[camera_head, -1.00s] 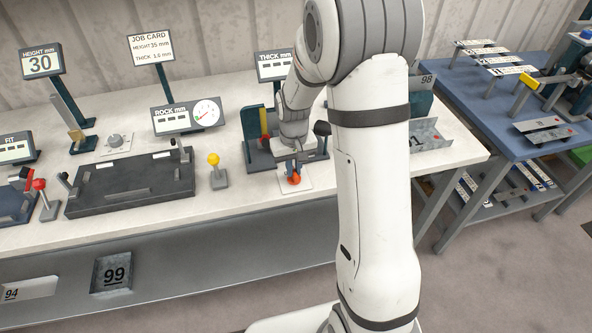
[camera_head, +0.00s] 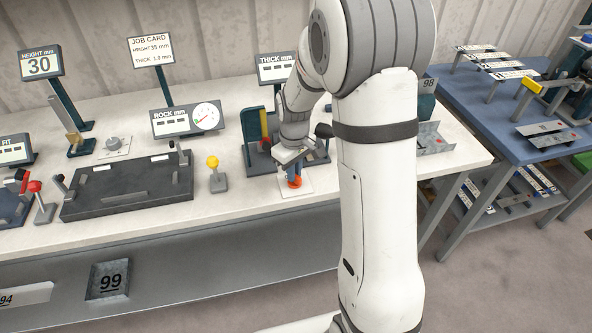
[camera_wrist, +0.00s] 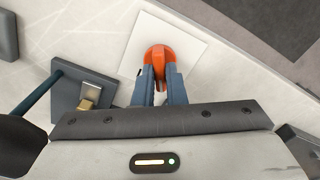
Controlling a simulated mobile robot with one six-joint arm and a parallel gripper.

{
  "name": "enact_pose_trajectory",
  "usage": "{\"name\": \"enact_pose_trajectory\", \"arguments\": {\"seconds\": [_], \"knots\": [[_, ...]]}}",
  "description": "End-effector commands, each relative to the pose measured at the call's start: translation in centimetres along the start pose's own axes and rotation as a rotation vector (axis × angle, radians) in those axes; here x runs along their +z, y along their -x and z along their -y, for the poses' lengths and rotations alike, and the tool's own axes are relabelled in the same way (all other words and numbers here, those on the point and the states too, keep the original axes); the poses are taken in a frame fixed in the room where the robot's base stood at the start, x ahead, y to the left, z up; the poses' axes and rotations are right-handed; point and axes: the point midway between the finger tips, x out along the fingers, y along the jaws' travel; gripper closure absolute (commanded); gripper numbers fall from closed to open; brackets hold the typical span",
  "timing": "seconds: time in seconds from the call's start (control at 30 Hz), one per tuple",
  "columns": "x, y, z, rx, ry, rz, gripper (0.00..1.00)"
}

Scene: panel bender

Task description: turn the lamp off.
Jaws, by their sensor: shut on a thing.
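An orange knob (camera_head: 294,182) sits on a small white plate (camera_head: 303,190) near the front of the bench. In the wrist view, the same knob (camera_wrist: 160,54) stands on its white plate (camera_wrist: 188,42) with its rounded end past my fingertips. My gripper (camera_wrist: 160,76) has its two blue-grey fingers on either side of the knob and is shut on it. In the head view, my gripper (camera_head: 293,172) is low over the plate and partly hides the knob. I see no part that is clearly a lamp, so I cannot tell whether it is lit.
A dark block with a lever (camera_head: 256,145) stands close behind my gripper. A yellow-topped lever (camera_head: 214,172) and a dark flat fixture (camera_head: 128,188) are to the left. A gauge display (camera_head: 186,120) stands further back. A blue table (camera_head: 500,110) is at the right.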

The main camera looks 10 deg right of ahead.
Motion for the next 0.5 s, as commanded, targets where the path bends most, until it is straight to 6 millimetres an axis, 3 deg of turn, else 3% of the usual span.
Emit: {"name": "enact_pose_trajectory", "arguments": {"seconds": [0.27,0.3,0.5], "knots": [[0.36,-0.25,0.10,-0.004,0.002,0.011,1.00],[0.35,-0.24,0.10,-0.004,0.002,0.011,0.86],[0.20,-0.14,0.05,-0.002,0.001,0.006,0.70]]}}
